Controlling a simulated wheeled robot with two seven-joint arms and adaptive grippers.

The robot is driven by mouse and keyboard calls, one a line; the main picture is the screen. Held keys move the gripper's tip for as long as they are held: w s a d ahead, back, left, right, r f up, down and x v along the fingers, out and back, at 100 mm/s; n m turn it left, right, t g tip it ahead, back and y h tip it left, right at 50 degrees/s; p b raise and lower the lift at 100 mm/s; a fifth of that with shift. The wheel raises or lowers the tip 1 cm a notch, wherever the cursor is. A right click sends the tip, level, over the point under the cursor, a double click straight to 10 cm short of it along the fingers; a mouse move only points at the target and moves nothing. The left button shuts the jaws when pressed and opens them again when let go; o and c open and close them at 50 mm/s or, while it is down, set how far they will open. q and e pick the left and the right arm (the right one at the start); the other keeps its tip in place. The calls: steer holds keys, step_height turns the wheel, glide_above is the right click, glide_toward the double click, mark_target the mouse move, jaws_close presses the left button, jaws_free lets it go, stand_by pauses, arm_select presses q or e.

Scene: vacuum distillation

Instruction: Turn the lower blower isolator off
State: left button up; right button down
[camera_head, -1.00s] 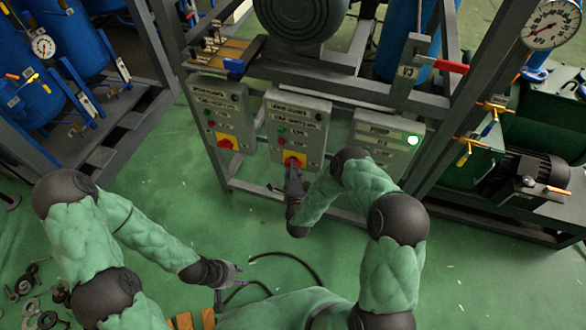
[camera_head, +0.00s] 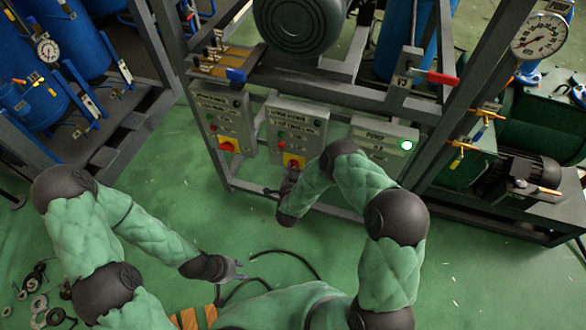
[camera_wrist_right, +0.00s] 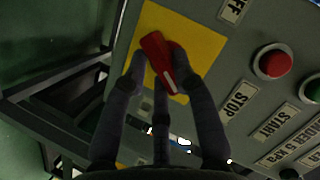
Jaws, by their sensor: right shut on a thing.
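The red isolator knob (camera_wrist_right: 158,60) sits on a yellow plate (camera_wrist_right: 200,40) in the right wrist view. In the head view this yellow plate (camera_head: 294,161) is at the bottom of the middle grey control box (camera_head: 297,125). My right gripper (camera_wrist_right: 155,68) has its fingers closed around the knob's sides. In the wrist view the knob lies tilted, and part of an OFF label (camera_wrist_right: 235,8) shows above the plate. In the head view my right gripper (camera_head: 291,170) and arm partly cover the knob. My left gripper (camera_head: 238,269) appears open and empty, low over the floor.
A left control box (camera_head: 223,122) with its own red knob (camera_head: 228,146) and a right box with a lit lamp (camera_head: 407,145) flank the middle one. A red button (camera_wrist_right: 274,62) is near the gripped knob. Frame rails surround the boxes. Cables (camera_head: 290,258) lie on the green floor.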

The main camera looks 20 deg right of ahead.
steer(key=n, duration=0.1)
steer(key=n+g+h+p, duration=0.1)
steer(key=n, duration=0.1)
steer(key=shift+a+r+g, duration=0.15)
steer(key=shift+r+g, duration=0.05)
steer(key=shift+g, duration=0.1)
steer(key=shift+n+g+h+p, duration=0.35)
steer(key=shift+n+h, duration=0.35)
steer(key=shift+n, duration=0.3)
steer(key=c, duration=1)
jaws_free()
steer(key=v, duration=1.2)
steer(key=shift+w+a, duration=0.1)
steer(key=shift+w, duration=0.05)
